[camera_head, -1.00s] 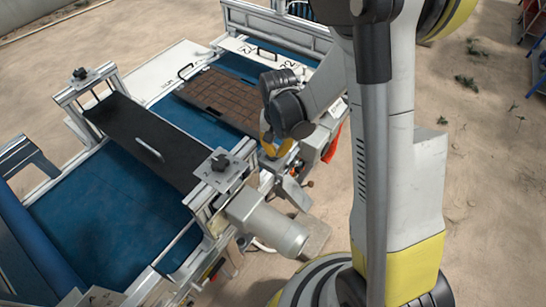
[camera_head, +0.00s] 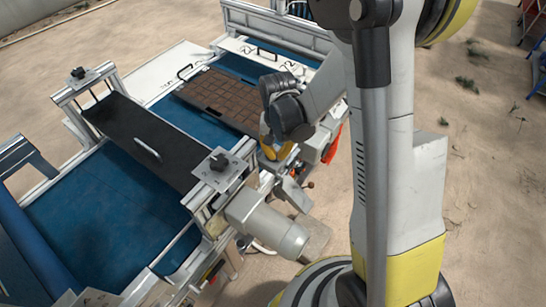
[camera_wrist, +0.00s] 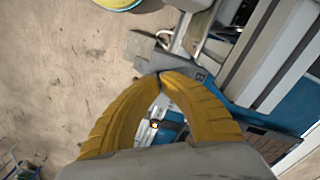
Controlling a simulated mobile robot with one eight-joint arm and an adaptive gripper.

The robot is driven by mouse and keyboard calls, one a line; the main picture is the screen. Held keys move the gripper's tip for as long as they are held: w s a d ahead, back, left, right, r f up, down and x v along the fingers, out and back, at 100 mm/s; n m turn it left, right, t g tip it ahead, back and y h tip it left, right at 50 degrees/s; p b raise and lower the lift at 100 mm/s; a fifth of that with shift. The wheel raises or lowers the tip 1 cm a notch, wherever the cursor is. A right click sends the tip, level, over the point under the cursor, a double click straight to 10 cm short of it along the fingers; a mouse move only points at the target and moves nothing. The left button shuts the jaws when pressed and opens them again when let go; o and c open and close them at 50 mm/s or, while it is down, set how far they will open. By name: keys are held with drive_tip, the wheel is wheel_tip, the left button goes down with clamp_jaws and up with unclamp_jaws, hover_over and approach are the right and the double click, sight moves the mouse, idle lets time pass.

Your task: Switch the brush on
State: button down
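The seeder has a blue belt (camera_head: 100,215) crossed by a black cover (camera_head: 135,135) with a pale handle. I cannot tell for sure which part is the brush. A small dark box with red and yellow marks (camera_head: 214,270) sits low on the near side. My gripper (camera_head: 277,152) is at the machine's side rail, mostly hidden behind my wrist. In the wrist view, its yellow fingers (camera_wrist: 162,77) meet at the tips beside a grey metal bracket (camera_wrist: 190,72); nothing is visible between the tips. A small light round part (camera_wrist: 154,125) shows through the gap behind them. No brush switch is clearly readable.
A grey motor (camera_head: 280,232) sticks out from the machine's near side. A brown cell tray (camera_head: 220,98) lies on the belt farther back. A red part (camera_head: 333,145) hangs beyond my gripper. Bare sandy floor (camera_head: 490,200) is open on the right.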

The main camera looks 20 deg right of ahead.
drive_tip(key=shift+f, duration=0.3)
drive_tip(key=shift+r, duration=0.15)
drive_tip(key=shift+r+p, duration=1.95)
drive_tip(key=shift+r, duration=1.5)
drive_tip(key=r+b, duration=0.1)
drive_tip(key=b, duration=0.1)
drive_tip(key=shift+s+t+b, duration=0.25)
drive_tip(key=shift+t+b, duration=0.05)
drive_tip(key=shift+t, duration=0.1)
drive_tip(key=s+r+n+t+b, duration=0.1)
drive_tip(key=s+n+t+b, duration=0.3)
drive_tip(key=s+b, duration=0.8)
drive_tip(key=t+b, duration=0.2)
drive_tip(key=b, duration=0.1)
drive_tip(key=shift+n, duration=0.4)
drive_tip(key=shift+s, duration=0.1)
